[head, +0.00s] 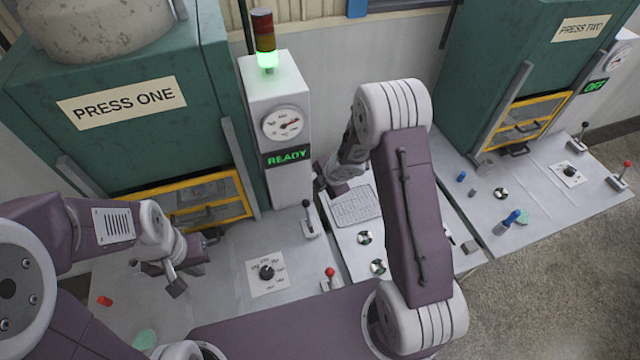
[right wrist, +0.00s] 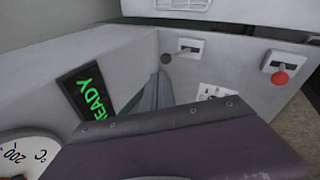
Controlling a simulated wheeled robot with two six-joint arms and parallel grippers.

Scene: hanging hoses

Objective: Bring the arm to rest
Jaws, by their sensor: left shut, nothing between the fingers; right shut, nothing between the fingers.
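My left arm comes in from the left in the head view. Its gripper (head: 176,284) is shut and empty, above the grey bench in front of press one (head: 70,160). My right arm rises in the middle of the head view, its large purple link upright and folded over at the top. Its gripper (head: 330,184) is small and partly hidden behind the wrist, beside the READY column (head: 283,130); it is shut and empty.
The bench of press one carries a black lever (head: 308,220), a dial (head: 266,272), a red-knobbed lever (head: 329,277) and a red piece (head: 104,301). Press two (head: 500,60) stands at the right, with a blue-handled item (head: 508,221) on its bench. Open floor (head: 560,300) lies at lower right.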

